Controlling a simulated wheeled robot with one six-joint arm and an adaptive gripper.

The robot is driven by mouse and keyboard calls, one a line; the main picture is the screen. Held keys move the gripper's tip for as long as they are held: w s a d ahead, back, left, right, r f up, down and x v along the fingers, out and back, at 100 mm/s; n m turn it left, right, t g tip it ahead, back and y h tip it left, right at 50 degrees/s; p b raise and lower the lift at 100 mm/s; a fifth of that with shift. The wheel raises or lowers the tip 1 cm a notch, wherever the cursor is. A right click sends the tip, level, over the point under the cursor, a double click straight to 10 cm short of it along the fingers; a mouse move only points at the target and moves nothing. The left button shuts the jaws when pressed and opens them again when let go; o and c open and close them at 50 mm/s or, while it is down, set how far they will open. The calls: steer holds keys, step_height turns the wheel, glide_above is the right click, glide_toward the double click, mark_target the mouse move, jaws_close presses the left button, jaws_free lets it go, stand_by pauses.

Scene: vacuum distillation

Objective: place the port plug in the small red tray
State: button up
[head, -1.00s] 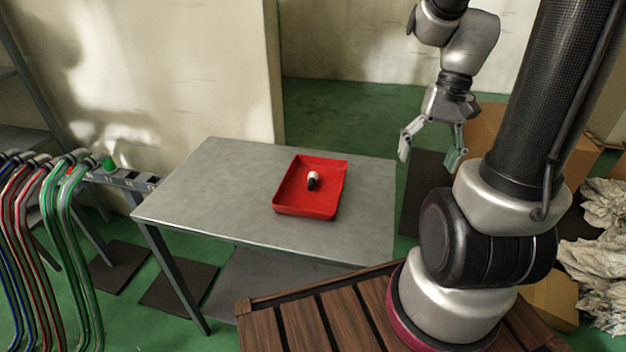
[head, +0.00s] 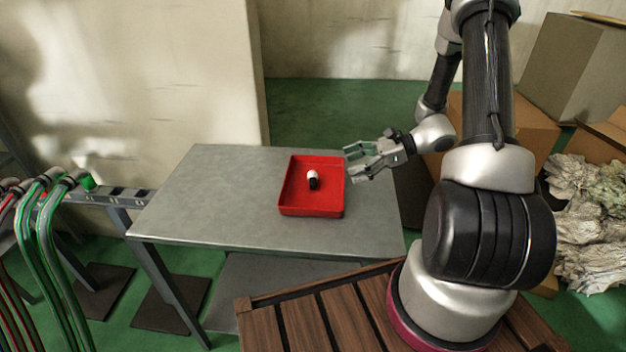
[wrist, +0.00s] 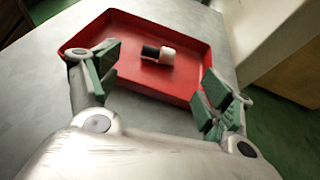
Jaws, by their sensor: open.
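The port plug (head: 313,179), a small white and black piece, lies inside the small red tray (head: 311,211), near its middle. The tray rests on the grey metal table. My gripper (head: 352,161) is open and empty beside the tray's right edge, pointing left toward it. In the wrist view the plug (wrist: 158,53) lies on its side on the tray floor, apart from the fingers. The open fingers (wrist: 158,92) frame the near part of the tray (wrist: 190,30) in that view.
The grey table (head: 215,200) has clear room left of the tray. A rack with green and red hoses (head: 50,230) stands at the left. Cardboard boxes (head: 565,65) and crumpled pale sheeting (head: 590,215) lie at the right.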

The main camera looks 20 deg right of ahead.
steer(key=x, duration=1.1)
steer(key=shift+s+r, duration=0.1)
steer(key=c, duration=1.1)
step_height(320, 180, up, 10)
steer(key=w+d+r+m+t+h, duration=0.1)
steer(key=w+d+m+t+h, duration=0.1)
steer(key=w+m+t+h, duration=0.35)
steer(key=w+d+r+m+t+h, duration=0.3)
steer(key=d+r+m, duration=0.2)
steer(key=r+m, duration=0.1)
steer(key=shift+w+r, duration=0.35)
steer(key=shift+r, duration=0.2)
steer(key=shift+t+h, duration=0.25)
